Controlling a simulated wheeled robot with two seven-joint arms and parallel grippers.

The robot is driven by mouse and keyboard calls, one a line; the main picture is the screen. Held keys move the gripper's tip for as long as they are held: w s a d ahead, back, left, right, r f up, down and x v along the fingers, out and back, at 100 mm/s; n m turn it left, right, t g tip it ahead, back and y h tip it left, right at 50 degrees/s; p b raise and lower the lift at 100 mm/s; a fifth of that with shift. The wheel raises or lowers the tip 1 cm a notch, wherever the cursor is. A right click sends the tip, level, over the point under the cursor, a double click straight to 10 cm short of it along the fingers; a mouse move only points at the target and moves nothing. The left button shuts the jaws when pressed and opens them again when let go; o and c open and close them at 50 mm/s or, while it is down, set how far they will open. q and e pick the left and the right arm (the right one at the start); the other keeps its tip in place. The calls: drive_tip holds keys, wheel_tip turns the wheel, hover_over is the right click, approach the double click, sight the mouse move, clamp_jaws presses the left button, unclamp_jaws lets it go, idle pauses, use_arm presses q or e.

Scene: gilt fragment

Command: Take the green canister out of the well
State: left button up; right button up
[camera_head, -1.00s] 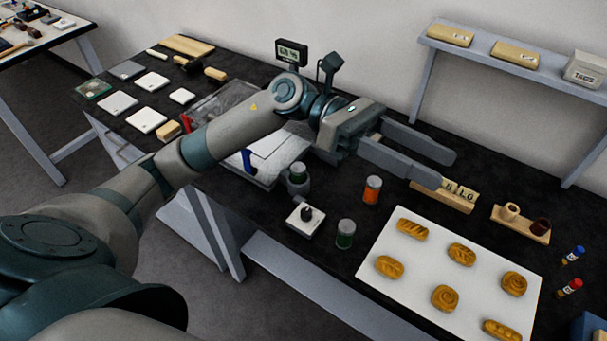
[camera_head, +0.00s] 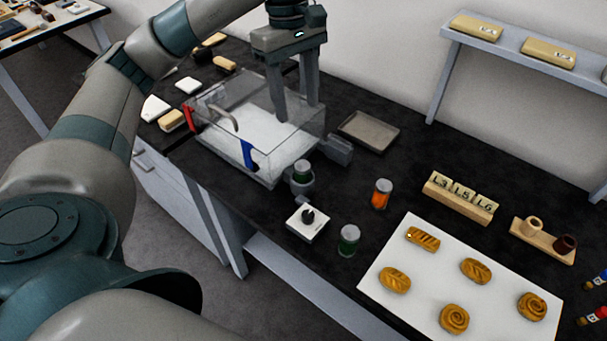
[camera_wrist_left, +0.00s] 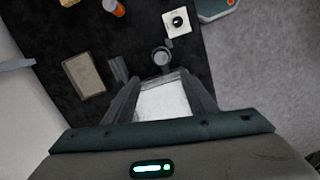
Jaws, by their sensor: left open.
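The round well also shows in the left wrist view (camera_wrist_left: 162,56), beyond my fingers. A second green canister (camera_head: 348,240) stands free on the black table, nearer the front. My left gripper (camera_head: 297,112) is open and points down over the clear box, behind and above the well. Its jaws are apart with nothing seen held. In the left wrist view, its fingers (camera_wrist_left: 160,90) frame a pale surface. My right gripper is not in view.
The clear box (camera_head: 205,140) has red and blue parts and a grey block at its right. An orange canister (camera_head: 381,194), a black-knobbed white switch box (camera_head: 307,223), a grey tray (camera_head: 368,131) and a white board (camera_head: 400,300) of pastries stand around the well.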

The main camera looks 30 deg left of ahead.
use_arm(q)
drive_tip(key=shift+f, duration=0.15)
approach(303, 165)
drive_tip(key=f+p, duration=0.1)
drive_tip(key=f, duration=0.1)
drive_tip(key=f+p, duration=0.1)
drive_tip(key=shift+d+f+p, duration=0.3)
drive_tip(key=shift+d+f, duration=0.05)
drive_tip(key=shift+f, duration=0.7)
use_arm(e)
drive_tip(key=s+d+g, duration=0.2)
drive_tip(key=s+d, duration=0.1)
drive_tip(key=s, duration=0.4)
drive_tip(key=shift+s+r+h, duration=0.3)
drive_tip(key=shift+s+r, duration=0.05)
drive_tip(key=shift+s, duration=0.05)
